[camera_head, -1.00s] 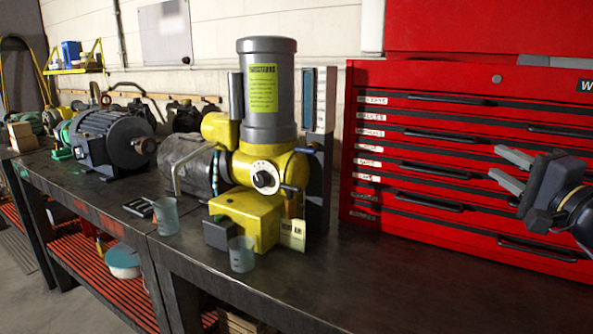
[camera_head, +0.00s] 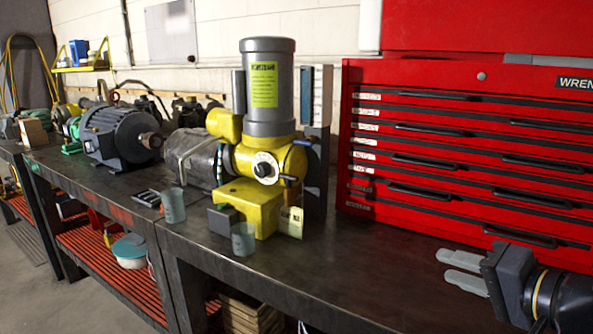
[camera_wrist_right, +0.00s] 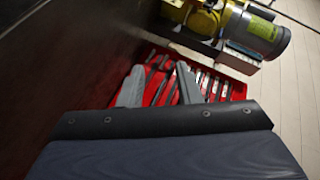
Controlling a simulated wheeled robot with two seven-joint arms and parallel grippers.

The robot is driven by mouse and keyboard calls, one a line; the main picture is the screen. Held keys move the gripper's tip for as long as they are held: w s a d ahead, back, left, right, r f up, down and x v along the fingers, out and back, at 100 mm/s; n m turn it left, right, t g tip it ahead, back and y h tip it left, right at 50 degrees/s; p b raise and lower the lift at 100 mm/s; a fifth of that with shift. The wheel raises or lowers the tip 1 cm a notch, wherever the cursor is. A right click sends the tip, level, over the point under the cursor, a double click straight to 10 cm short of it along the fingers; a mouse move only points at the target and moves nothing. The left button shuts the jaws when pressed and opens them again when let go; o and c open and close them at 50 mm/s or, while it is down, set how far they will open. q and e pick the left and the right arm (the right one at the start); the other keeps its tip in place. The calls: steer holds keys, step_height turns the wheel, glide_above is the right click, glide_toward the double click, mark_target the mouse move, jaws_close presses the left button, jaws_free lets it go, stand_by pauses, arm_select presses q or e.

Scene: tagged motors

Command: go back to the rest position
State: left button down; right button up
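My right gripper (camera_head: 444,266) is low at the right of the head view, above the bench top and in front of the red tool chest. Its two grey fingers point left and are apart with nothing between them. The right wrist view also shows the two fingers (camera_wrist_right: 158,82) apart and empty. My left gripper is in neither view. The yellow and grey motor (camera_head: 262,165) stands upright on the bench, left of the right gripper and apart from it. A pale tag (camera_head: 291,222) is at its foot.
The red tool chest (camera_head: 450,160) stands behind the right gripper. Two small translucent cups (camera_head: 243,239) are near the bench's front edge. A dark grey motor (camera_head: 115,135) is further left. The bench top (camera_head: 350,265) between yellow motor and gripper is clear.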

steer(key=s+a+f+n+g+h, duration=0.35)
steer(key=s+f+n+g, duration=0.3)
steer(key=s+f, duration=1.25)
step_height(320, 180, up, 13)
steer(key=w+p, duration=0.2)
steer(key=p, duration=1.2)
steer(key=shift+a+p, duration=0.2)
steer(key=shift+p, duration=0.2)
steer(key=shift+w+m+g, duration=0.1)
steer(key=shift+m+g, duration=0.15)
